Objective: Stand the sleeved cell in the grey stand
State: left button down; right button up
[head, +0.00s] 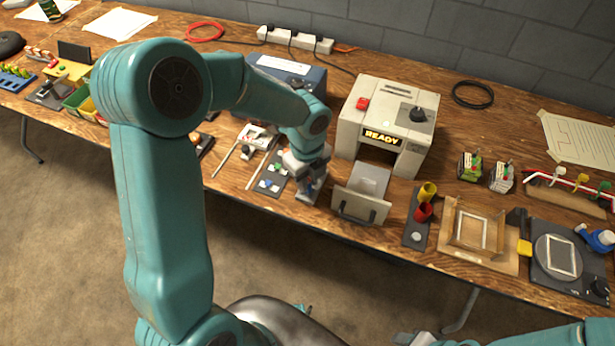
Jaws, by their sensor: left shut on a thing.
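My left gripper (311,190) points down just left of the pulled-out drawer of the READY machine, beside a dark plate with small blue, green and white pieces. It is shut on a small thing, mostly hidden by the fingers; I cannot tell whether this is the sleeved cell. A dark base (411,242) right of the drawer carries a yellow cup (428,191), a red cup (423,212) and a small pale grey round (416,238), perhaps the grey stand. My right gripper (413,339) is cut off at the bottom edge, its jaws unclear.
The READY machine (388,112) stands behind the drawer (362,205). The dark plate (270,187) lies left of my gripper. To the right are a wooden frame (452,245) and a dark device with a knob (572,290). Bare wood separates the drawer and dark base.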

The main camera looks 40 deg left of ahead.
pick_arm(q)
jog(key=shift+f+b, duration=0.55)
jog(key=shift+f, duration=0.5)
dwell(1.2)
jog(key=c, duration=0.9)
grip_release()
jog(key=shift+r, duration=0.1)
jog(key=shift+r+p, duration=3.2)
jog(key=shift+r, duration=0.3)
jog(key=shift+f, duration=0.1)
